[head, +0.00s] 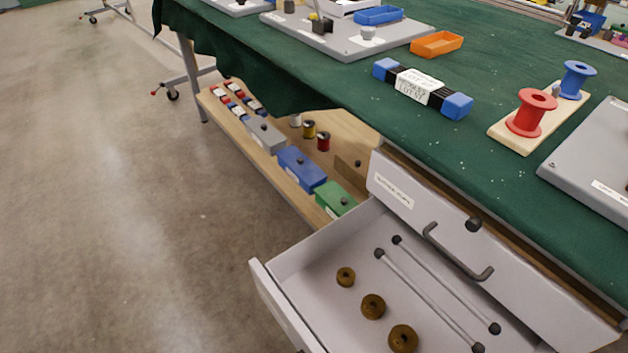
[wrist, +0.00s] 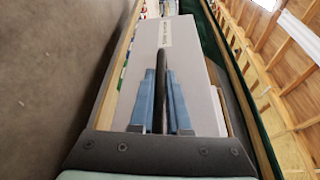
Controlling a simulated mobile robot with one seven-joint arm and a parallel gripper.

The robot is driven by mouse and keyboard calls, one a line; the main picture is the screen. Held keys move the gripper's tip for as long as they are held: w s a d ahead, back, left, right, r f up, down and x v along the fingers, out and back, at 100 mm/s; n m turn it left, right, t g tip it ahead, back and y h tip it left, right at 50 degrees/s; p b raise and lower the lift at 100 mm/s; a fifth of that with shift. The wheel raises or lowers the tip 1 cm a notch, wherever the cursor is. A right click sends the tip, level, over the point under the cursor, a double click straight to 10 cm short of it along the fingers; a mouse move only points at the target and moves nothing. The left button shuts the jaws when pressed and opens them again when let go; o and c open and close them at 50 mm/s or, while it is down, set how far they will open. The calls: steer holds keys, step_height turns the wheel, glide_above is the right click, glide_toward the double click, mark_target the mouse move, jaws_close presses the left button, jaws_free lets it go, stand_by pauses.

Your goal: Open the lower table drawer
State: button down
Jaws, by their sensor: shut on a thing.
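The lower drawer (head: 310,250) is pulled well out from under the table in the head view. Inside lie several brown rings (head: 373,306) and two thin rods with dark ends (head: 430,298). Its handle is out of the head view. In the wrist view my gripper (wrist: 162,75) has its blue fingers closed on both sides of a dark bar handle (wrist: 160,110), in front of a pale drawer front (wrist: 195,70). My gripper does not show in the head view. The upper drawer (head: 400,196), with its grey bar handle (head: 458,252), is closed above.
The green-covered table (head: 330,75) carries a black-and-blue bundle (head: 422,88), red (head: 531,112) and blue spools on a board, and an orange tray (head: 437,44). A wooden shelf below holds boxes, including a blue one (head: 301,169). Open floor (head: 120,200) lies left.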

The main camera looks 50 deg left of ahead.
steer(key=c, duration=0.9)
jaws_free()
steer(key=shift+d, duration=0.1)
steer(key=p+v, duration=0.2)
steer(key=v, duration=1.1)
steer(key=shift+r, duration=0.15)
